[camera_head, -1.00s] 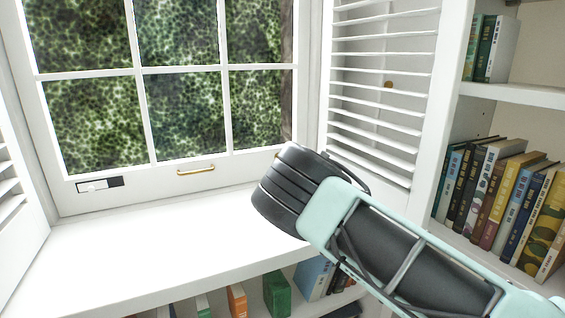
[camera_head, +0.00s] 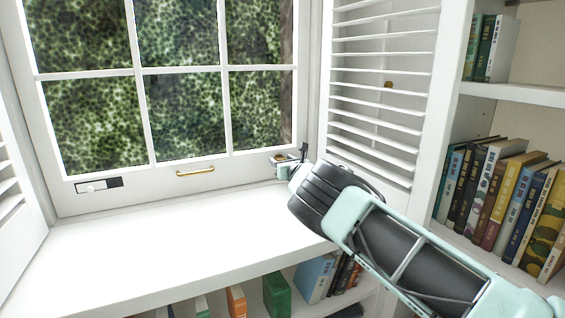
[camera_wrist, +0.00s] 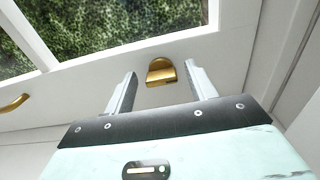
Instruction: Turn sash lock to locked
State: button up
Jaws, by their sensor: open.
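In the wrist view, a brass sash lock (camera_wrist: 160,72) with a rounded shape is mounted on the white lower rail of the window. My gripper (camera_wrist: 158,82) is open, one finger on each side of the lock, with gaps between the fingers and the brass. In the head view my gripper (camera_head: 290,161) is at the right end of the sash's lower rail, and it and my arm largely hide the lock there. A brass pull handle (camera_head: 195,171) is at the middle of the rail; it also shows at the left of the wrist view (camera_wrist: 14,103).
A dark plate with a white slider (camera_head: 99,185) is at the rail's left end. The white sill (camera_head: 150,240) is clear. A louvred shutter (camera_head: 380,100) and a bookshelf (camera_head: 515,94) with several books stand to the right. More books (camera_head: 277,293) are below the sill.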

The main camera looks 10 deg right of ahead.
jog(key=c, duration=1)
jog(key=m+b, duration=0.2)
jog(key=m, duration=0.1)
jog(key=shift+f+m+b, duration=0.15)
jog(key=shift+m+b, duration=0.2)
jog(key=shift+m, duration=0.05)
jog(key=m+b, duration=0.1)
jog(key=m, duration=0.3)
jog(key=shift+m+b, duration=0.3)
jog(key=m, duration=0.4)
jog(key=shift+m+b, duration=0.3)
jog(key=shift+b, duration=0.1)
jog(key=m, duration=0.4)
jog(key=shift+m, duration=0.3)
